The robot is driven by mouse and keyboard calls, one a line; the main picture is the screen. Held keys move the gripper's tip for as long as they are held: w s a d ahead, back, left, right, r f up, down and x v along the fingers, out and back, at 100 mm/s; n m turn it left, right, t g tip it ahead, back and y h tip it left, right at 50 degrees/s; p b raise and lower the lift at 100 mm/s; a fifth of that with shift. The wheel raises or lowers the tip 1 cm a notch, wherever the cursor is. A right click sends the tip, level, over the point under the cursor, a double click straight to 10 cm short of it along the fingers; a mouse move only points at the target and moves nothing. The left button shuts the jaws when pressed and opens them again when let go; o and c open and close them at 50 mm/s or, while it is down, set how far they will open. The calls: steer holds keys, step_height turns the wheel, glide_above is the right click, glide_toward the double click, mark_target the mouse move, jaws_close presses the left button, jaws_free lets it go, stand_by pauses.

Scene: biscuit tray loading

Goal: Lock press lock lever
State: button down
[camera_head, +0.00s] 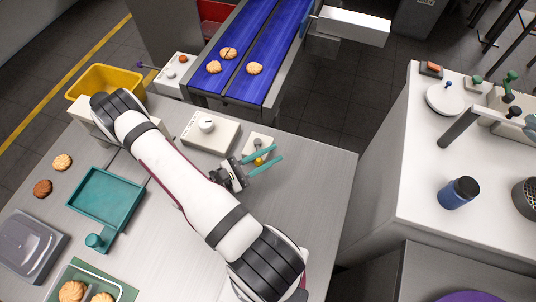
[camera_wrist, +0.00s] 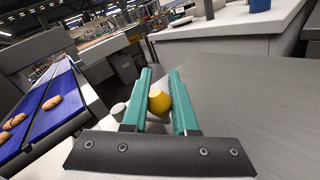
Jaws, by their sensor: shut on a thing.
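A small pale unit (camera_head: 263,141) on the metal table carries a lever with a yellow ball knob (camera_head: 258,161). My gripper (camera_head: 279,153) has teal fingers, which lie on either side of this knob. In the wrist view, my gripper (camera_wrist: 160,74) is shut on the yellow knob (camera_wrist: 159,101), between the two fingers. The lever's stem and the base of the unit are mostly hidden by the fingers.
A pale box with a white dial (camera_head: 207,125) stands just left of the gripper. A teal tray (camera_head: 105,196), loose biscuits and a yellow bin (camera_head: 104,80) are further left. A blue conveyor (camera_head: 250,62) carries biscuits behind. The table's right part is clear.

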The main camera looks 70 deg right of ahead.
steer(key=n+t+h, duration=0.1)
steer(key=s+d+n+t+h, duration=0.1)
steer(key=t, duration=0.1)
steer(key=shift+n+t, duration=0.3)
steer(key=shift+s+d+n+t+h, duration=0.15)
steer(key=shift+d+n+t+h, duration=0.25)
steer(key=shift+n+t, duration=0.4)
steer(key=shift+s+d+n+t+h, duration=0.1)
steer(key=shift+d+n+t+h, duration=0.35)
steer(key=shift+t, duration=0.65)
steer(key=shift+a, duration=0.1)
steer(key=c, duration=0.7)
jaws_free()
steer(key=v, duration=1.5)
steer(key=shift+w, duration=0.1)
steer(key=shift+a+r, duration=0.1)
steer(key=shift+a, duration=0.3)
